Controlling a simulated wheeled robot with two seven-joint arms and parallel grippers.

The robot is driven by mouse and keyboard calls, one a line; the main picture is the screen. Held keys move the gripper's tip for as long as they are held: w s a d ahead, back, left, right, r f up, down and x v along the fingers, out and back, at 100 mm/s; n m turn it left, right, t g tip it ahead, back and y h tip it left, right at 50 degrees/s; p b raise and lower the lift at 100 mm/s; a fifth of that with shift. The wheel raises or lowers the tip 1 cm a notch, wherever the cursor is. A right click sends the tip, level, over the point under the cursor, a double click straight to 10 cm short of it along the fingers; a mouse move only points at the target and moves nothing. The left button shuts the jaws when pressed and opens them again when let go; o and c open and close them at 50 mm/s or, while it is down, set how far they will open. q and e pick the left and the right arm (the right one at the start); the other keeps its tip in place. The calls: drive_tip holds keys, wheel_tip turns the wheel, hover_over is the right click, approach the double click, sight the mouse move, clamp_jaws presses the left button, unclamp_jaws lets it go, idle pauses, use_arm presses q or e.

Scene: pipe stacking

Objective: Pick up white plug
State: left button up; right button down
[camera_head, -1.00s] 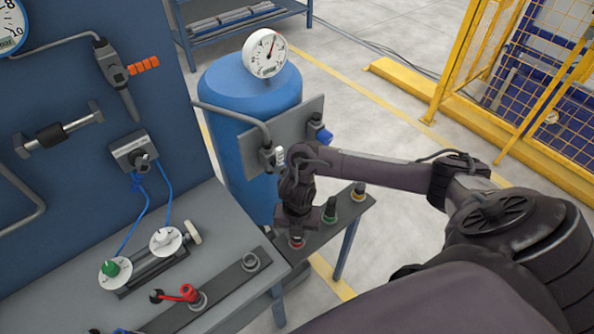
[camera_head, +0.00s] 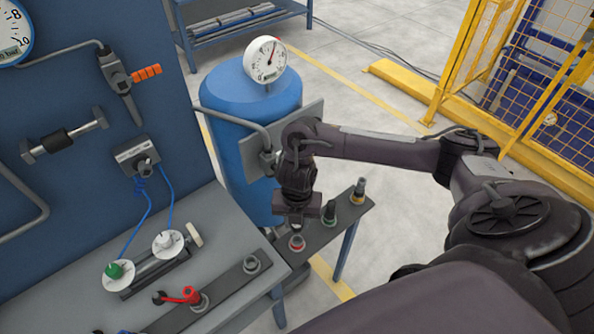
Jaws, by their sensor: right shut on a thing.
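My right gripper (camera_head: 297,222) is low over the dark strip in front of the blue tank. It is shut on a small light-coloured piece, apparently the white plug, which shows only as a small bit under the fingers. The gripper body hides the rest. Just below it is a red-ringed socket (camera_head: 297,243) on the strip. My left gripper is not in view.
A green-ringed socket (camera_head: 330,212) and a yellow-ringed one (camera_head: 358,192), each with a dark plug, stand right of the gripper. The blue tank (camera_head: 245,120) with a gauge (camera_head: 265,60) is behind. A red-handled fitting (camera_head: 185,295) lies on the bench.

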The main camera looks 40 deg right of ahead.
use_arm(q)
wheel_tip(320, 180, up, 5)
drive_tip(key=p, duration=0.4)
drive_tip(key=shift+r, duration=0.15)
use_arm(e)
wheel_tip(320, 180, up, 12)
drive_tip(key=shift+r, duration=0.25)
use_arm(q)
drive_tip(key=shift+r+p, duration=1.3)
use_arm(e)
wheel_tip(320, 180, up, 8)
